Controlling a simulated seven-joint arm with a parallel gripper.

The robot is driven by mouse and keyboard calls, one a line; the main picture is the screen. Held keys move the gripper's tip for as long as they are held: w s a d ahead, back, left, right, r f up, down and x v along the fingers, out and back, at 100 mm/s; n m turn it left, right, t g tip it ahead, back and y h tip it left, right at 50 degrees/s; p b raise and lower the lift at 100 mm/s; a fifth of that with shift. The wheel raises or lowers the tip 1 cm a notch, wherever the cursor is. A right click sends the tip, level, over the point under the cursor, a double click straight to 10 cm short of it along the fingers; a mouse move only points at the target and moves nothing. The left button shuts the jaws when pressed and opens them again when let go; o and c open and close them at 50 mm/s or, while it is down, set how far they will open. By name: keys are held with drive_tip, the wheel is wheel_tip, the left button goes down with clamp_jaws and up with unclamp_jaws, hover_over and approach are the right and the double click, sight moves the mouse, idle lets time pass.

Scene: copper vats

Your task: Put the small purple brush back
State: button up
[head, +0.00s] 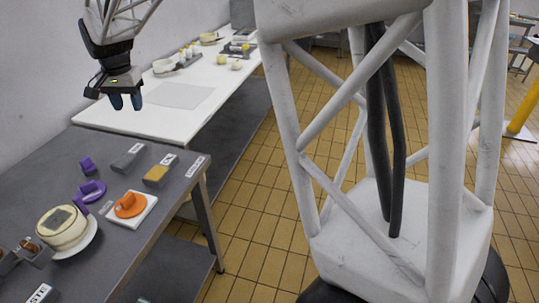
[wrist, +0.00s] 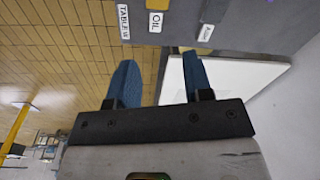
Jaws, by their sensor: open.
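In the head view a small purple piece (head: 87,165) sits near the back of the grey table. A larger purple brush-like piece with a round base (head: 92,190) lies just in front of it. I cannot tell for certain which is the small purple brush. My gripper (head: 126,103) hangs above and beyond these pieces, near the corner where the grey and white tables meet. Its two blue fingers point down, apart and empty. In the wrist view my gripper (wrist: 159,78) also shows open with nothing between the fingers.
An orange brush (head: 130,205) lies on a white tray (head: 147,215). Labelled grey holders (head: 129,157) and a yellow block (head: 159,171) stand nearby. A cream round vessel (head: 62,226) is at the front. The white table (head: 120,121) has clear room near a grey mat (head: 180,95).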

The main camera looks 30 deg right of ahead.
drive_tip(key=s+d+r+n+t, duration=0.1)
drive_tip(key=s+d, duration=0.5)
drive_tip(key=s, duration=0.4)
drive_tip(key=s+d+r+n, duration=0.2)
drive_tip(key=s+d, duration=0.4)
drive_tip(key=s, duration=0.5)
drive_tip(key=s+d+f+n, duration=0.1)
drive_tip(key=s+d+f, duration=0.2)
drive_tip(key=s, duration=0.7)
drive_tip(key=s+d+f+n, duration=0.1)
drive_tip(key=s+d+f, duration=0.3)
drive_tip(key=s, duration=0.6)
drive_tip(key=shift+s+t, duration=0.3)
drive_tip(key=shift+t, duration=0.1)
